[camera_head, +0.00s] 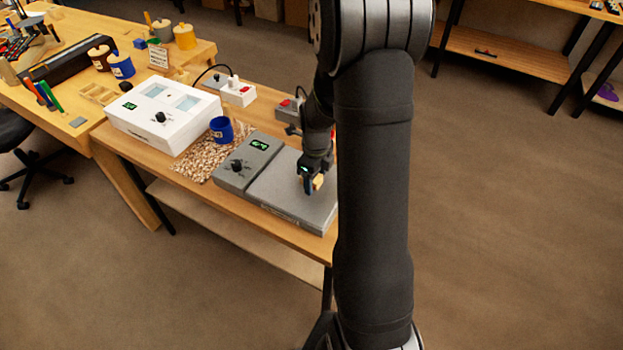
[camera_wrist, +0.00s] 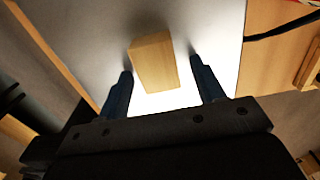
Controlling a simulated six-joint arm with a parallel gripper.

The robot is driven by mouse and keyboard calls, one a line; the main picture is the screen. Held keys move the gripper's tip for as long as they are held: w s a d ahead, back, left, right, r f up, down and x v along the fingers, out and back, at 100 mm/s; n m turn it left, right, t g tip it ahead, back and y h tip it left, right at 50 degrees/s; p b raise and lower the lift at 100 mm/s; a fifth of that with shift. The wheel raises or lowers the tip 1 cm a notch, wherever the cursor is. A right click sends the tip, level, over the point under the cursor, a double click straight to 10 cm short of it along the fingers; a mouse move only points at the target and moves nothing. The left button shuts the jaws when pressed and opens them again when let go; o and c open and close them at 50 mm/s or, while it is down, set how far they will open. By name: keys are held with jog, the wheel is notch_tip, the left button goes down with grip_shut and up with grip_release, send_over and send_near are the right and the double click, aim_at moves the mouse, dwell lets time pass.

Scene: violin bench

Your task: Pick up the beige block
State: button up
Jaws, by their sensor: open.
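The beige block (camera_wrist: 154,62) sits on the flat grey plate of a bench device, and the plate looks pale in the wrist view (camera_wrist: 215,25). In the wrist view the block lies between the two blue fingers of my gripper (camera_wrist: 160,80), with a gap on each side. The fingers are open and the block is nearer the left one. In the head view my gripper (camera_head: 311,185) is low over the plate (camera_head: 283,196), and the block (camera_head: 318,182) shows as a small beige patch beside the fingers. My arm hides part of the plate's right side.
Left of the plate is a grey control box (camera_head: 248,160) with a green display. Behind it stand a blue cup (camera_head: 222,130), a white device (camera_head: 163,117) and a power strip (camera_head: 238,93). In the wrist view a black cable (camera_wrist: 275,32) runs at the upper right.

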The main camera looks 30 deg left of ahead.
jog(key=c, duration=1.1)
jog(key=shift+o, duration=0.2)
